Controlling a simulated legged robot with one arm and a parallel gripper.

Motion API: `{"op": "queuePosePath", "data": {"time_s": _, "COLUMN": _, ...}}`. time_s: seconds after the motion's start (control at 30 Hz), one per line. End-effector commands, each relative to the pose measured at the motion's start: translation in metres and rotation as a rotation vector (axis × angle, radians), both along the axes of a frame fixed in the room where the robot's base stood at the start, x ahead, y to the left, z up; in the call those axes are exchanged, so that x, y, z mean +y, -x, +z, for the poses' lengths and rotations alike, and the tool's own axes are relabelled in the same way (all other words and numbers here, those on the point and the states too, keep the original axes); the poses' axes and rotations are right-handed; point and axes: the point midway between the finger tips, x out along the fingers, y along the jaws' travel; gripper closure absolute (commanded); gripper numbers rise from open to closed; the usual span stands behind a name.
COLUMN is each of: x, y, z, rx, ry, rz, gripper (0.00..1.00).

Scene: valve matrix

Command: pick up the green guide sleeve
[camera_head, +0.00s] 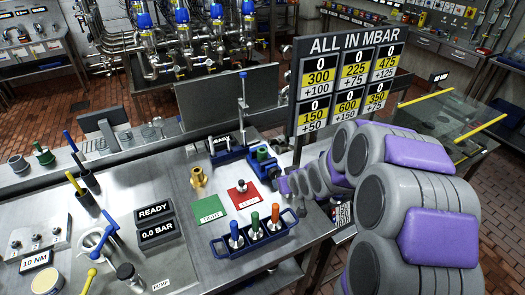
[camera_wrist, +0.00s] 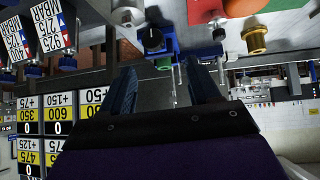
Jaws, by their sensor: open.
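A blue rack (camera_head: 253,240) on the steel bench holds three upright handled pieces: blue, green and orange. The green piece (camera_head: 255,222) stands in the middle and looks like the green guide sleeve. A blue fixture (camera_head: 263,160) with a green part stands further back; it also shows in the wrist view (camera_wrist: 165,48), with a black knob. My gripper (camera_wrist: 161,78) is open, with nothing seen between its two dark fingers, which point toward the blue fixture. In the head view my arm comes from the right, and its end is by the fixture, behind the rack.
A brass fitting (camera_head: 198,177), a green card (camera_head: 211,208) and a red card (camera_head: 243,194) lie left of my gripper. A pressure board (camera_head: 346,85) stands close behind my arm. A thin upright post (camera_head: 242,100) rises behind the fixture.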

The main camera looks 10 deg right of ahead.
Motion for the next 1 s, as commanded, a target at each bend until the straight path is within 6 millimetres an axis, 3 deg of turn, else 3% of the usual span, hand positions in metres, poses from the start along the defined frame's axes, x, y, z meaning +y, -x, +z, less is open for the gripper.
{"op": "queuePosePath", "data": {"time_s": 0.2, "x": 0.006, "y": -0.051, "z": -0.019, "rx": -0.189, "ry": -0.064, "rz": 0.031, "gripper": 0.38}}
{"op": "queuePosePath", "data": {"time_s": 0.3, "x": 0.006, "y": -0.067, "z": -0.024, "rx": -0.267, "ry": -0.092, "rz": 0.038, "gripper": 0.38}}
{"op": "queuePosePath", "data": {"time_s": 0.67, "x": -0.001, "y": -0.093, "z": -0.032, "rx": -0.382, "ry": -0.140, "rz": 0.044, "gripper": 0.38}}
{"op": "queuePosePath", "data": {"time_s": 1.0, "x": 0.016, "y": -0.140, "z": -0.054, "rx": -0.377, "ry": -0.134, "rz": 0.046, "gripper": 0.38}}
